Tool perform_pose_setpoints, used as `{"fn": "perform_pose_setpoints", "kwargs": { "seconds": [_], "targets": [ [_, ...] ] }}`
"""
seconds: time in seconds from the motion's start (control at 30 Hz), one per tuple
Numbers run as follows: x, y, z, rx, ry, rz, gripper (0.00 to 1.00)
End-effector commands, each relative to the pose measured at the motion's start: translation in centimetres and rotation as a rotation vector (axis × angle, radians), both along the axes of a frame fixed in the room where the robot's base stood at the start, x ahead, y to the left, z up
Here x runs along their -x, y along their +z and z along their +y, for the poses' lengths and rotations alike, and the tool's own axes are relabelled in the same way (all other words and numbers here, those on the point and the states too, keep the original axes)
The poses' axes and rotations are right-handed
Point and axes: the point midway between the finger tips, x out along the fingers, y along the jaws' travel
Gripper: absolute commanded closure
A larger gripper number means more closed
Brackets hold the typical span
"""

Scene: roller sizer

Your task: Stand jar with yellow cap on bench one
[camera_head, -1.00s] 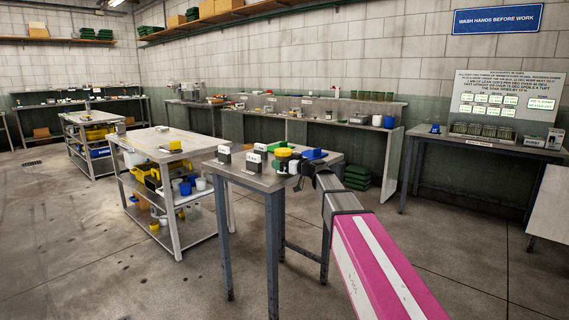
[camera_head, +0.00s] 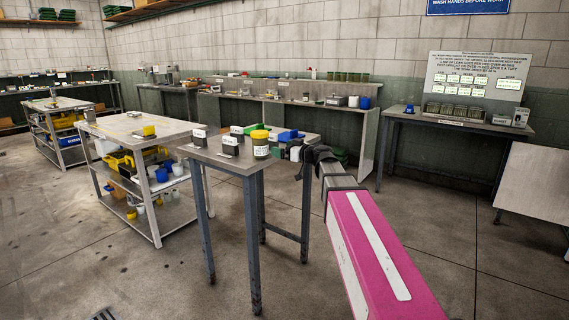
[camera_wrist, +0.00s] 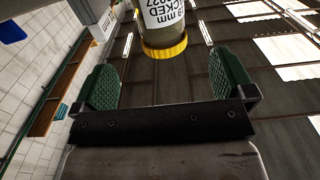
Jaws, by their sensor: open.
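The jar with a yellow cap (camera_head: 261,144) stands upright near the right end of the small blue-legged bench (camera_head: 217,160). It has a white label and its cap is on top. My gripper (camera_head: 296,152) is to the right of the jar, apart from it, and small in the head view. In the wrist view the jar (camera_wrist: 170,22) appears upside down, ahead of the fingertips, with its cap toward my gripper (camera_wrist: 169,84). The two green finger pads are wide apart with nothing between them.
Dark blocks with white cards (camera_head: 200,138) stand left of the jar on the bench. A blue item (camera_head: 288,135) lies behind it. A shelved table (camera_head: 130,128) stands to the left. A long wall counter (camera_head: 290,100) is behind. The floor in front is clear.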

Motion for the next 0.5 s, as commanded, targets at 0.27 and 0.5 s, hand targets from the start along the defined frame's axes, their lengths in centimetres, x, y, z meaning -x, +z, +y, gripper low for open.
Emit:
{"fn": "perform_pose_setpoints", "kwargs": {
  "seconds": [0.27, 0.5],
  "targets": [
    [0.8, -2.1, -0.1, 0.024, 0.009, 0.058, 0.00],
    [5.0, -12.4, -0.6, 0.157, 0.012, 0.389, 0.00]
  ]
}}
